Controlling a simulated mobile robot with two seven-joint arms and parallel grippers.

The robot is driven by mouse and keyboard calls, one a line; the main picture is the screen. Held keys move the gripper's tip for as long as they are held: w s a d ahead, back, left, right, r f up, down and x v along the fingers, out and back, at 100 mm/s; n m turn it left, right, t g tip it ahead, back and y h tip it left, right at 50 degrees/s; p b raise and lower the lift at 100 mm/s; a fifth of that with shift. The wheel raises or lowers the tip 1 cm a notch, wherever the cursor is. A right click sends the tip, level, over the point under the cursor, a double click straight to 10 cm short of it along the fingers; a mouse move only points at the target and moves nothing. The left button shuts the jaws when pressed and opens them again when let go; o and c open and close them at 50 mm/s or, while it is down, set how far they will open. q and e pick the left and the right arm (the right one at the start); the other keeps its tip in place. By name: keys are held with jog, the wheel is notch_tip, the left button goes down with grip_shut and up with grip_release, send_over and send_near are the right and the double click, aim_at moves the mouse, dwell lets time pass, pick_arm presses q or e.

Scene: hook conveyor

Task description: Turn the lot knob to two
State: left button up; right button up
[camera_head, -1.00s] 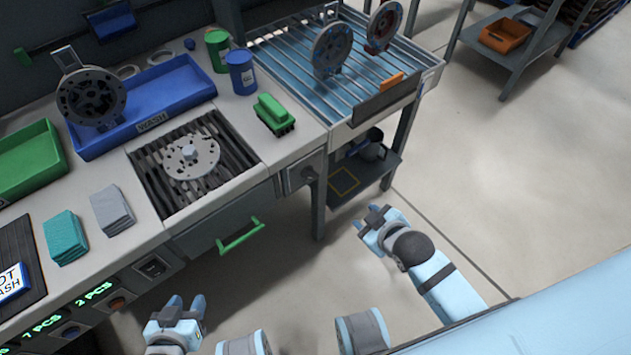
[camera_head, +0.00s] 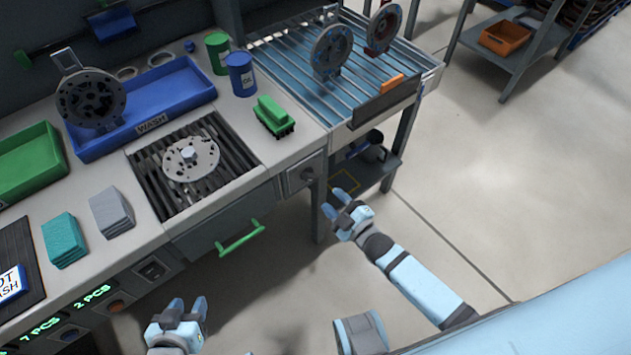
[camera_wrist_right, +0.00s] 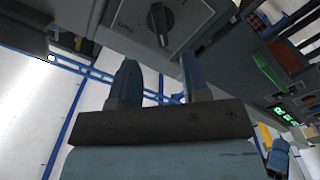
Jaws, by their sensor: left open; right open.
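A dark rotary knob (camera_head: 307,174) sits on a grey panel (camera_head: 293,184) on the bench front, right of the green-handled drawer. In the right wrist view the black knob (camera_wrist_right: 161,23) is large, with a pale pointer line; the scale marks around it are too small to read. My right gripper (camera_head: 335,201) is open and empty, below and right of the knob and apart from it. In its wrist view the fingers (camera_wrist_right: 157,68) stand open below the knob. My left gripper (camera_head: 187,303) is open and empty in front of the bench, below the drawer.
The green drawer handle (camera_head: 240,238) sticks out between my grippers. A bench leg (camera_head: 318,212) and a low shelf (camera_head: 375,172) are close to my right gripper. Displays and buttons (camera_head: 117,306) line the bench front at left.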

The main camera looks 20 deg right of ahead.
aim_at(314, 180)
jog(key=x, duration=0.8)
jog(key=shift+c, duration=0.2)
grip_shut()
